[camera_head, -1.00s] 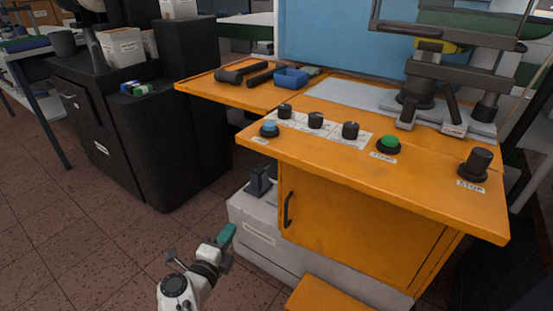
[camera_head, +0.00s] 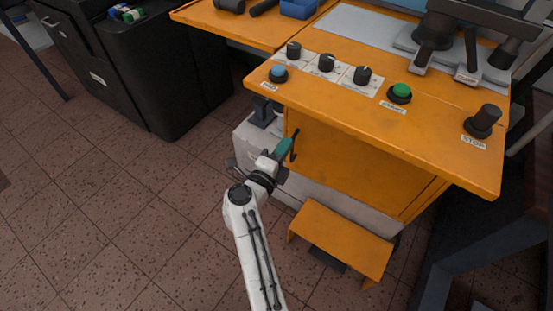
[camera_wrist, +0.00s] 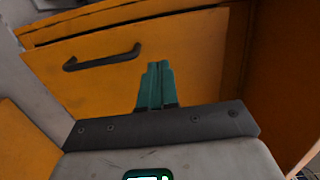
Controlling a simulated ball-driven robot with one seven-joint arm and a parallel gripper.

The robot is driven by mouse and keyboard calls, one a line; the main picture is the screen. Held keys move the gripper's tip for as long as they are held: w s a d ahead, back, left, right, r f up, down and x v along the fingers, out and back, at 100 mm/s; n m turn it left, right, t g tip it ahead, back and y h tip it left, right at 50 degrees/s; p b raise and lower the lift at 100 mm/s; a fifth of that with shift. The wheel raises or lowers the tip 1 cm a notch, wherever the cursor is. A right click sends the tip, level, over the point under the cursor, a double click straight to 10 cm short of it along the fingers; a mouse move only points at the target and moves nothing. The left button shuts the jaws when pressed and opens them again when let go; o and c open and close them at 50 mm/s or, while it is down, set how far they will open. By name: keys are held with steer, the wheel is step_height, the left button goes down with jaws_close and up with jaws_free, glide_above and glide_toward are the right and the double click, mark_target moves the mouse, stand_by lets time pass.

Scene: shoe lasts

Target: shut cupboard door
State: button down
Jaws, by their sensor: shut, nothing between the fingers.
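The orange cupboard door (camera_head: 345,165) is under the overhanging orange worktop of the machine. Its black bar handle (camera_head: 295,146) is near the door's left edge, beside my gripper (camera_head: 284,148). In the wrist view the door (camera_wrist: 100,88) fills the middle, with the handle (camera_wrist: 102,57) at upper left. A dark line runs between the door's handle-side edge and the orange strip beyond it; I cannot tell how wide the gap is. My gripper's teal fingers (camera_wrist: 155,85) are shut and empty in front of the door face. Whether they touch it I cannot tell.
The orange worktop (camera_head: 400,130) with knobs and buttons overhangs the door. A low orange step (camera_head: 340,238) stands on the floor below. A grey plinth (camera_head: 250,145) lies behind my gripper. A black cabinet (camera_head: 150,70) stands at left. Tiled floor at lower left is clear.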

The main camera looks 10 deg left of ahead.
mark_target(300, 122)
steer(key=b+x, duration=0.2)
steer(key=x, duration=0.4)
steer(key=shift+f, duration=0.15)
steer(key=shift+w+d+b, duration=0.1)
steer(key=shift+w+b, duration=0.25)
steer(key=shift+w, duration=0.25)
